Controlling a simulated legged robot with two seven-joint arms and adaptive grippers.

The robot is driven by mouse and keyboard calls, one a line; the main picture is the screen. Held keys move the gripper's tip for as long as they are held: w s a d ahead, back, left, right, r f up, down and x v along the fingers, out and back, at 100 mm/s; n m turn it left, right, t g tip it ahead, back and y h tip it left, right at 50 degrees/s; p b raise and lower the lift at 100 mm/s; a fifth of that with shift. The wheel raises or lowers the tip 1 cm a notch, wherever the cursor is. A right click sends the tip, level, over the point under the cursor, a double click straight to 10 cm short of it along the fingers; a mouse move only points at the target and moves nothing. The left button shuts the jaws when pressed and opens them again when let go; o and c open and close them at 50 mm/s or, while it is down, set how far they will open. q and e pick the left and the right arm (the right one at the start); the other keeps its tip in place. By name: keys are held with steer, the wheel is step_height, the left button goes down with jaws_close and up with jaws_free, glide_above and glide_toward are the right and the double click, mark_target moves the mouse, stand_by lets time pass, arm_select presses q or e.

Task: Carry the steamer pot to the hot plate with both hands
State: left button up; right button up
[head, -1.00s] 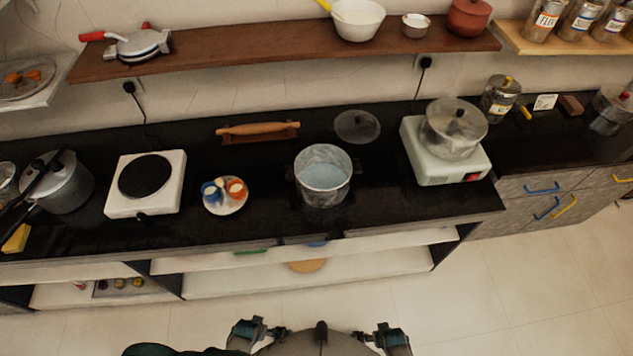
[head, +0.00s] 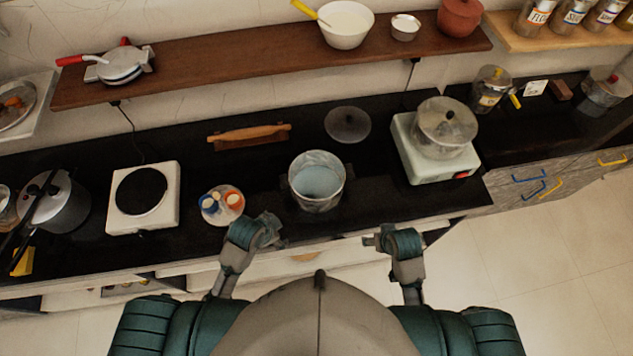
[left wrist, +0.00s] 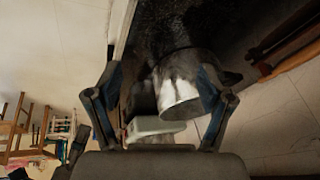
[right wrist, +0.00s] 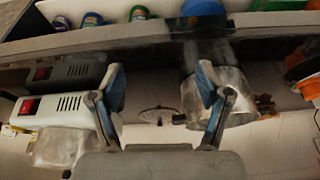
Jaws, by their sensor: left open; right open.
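An open metal pot (head: 318,181) with dark side handles stands upright on the black counter, its inside pale blue-grey. It shows in the left wrist view (left wrist: 178,94) and the right wrist view (right wrist: 222,96). A white hot plate (head: 169,212) with a bare black disc stands left of it. My left gripper (head: 272,230) is open at the counter's front edge, left of and in front of the pot. My right gripper (head: 376,241) is open, right of and in front of the pot. Both are apart from it and empty.
A pale appliance (head: 412,164) with a red switch carries a lidded see-through pot (head: 445,125) on the right. A plate of small cups (head: 221,206) lies between hot plate and open pot. A round lid (head: 347,124) and a rolling pin (head: 250,134) lie behind.

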mark_target(285, 175)
arm_select(q)
steer(key=w+d+r+m+y, duration=0.2)
steer(key=w+r+m, duration=0.9)
steer(key=m, duration=1.1)
steer(key=w+y, duration=0.1)
steer(key=w, duration=0.2)
steer(key=shift+w+r, duration=0.15)
steer(key=shift+r, duration=0.05)
arm_select(e)
steer(key=w+a+r, duration=0.3)
steer(key=w+r, duration=0.3)
steer(key=w, duration=0.1)
steer(key=w+a+r, duration=0.4)
steer(key=w+r, duration=0.3)
steer(key=w, duration=0.1)
steer(key=shift+w+t, duration=0.3)
steer(key=shift+f, duration=0.1)
arm_select(q)
steer(key=x, duration=1.7)
steer(key=shift+w+f, duration=0.15)
steer(key=shift+w, duration=0.3)
arm_select(e)
steer(key=x, duration=1.7)
steer(key=shift+w+f, duration=0.15)
steer(key=shift+f, duration=0.1)
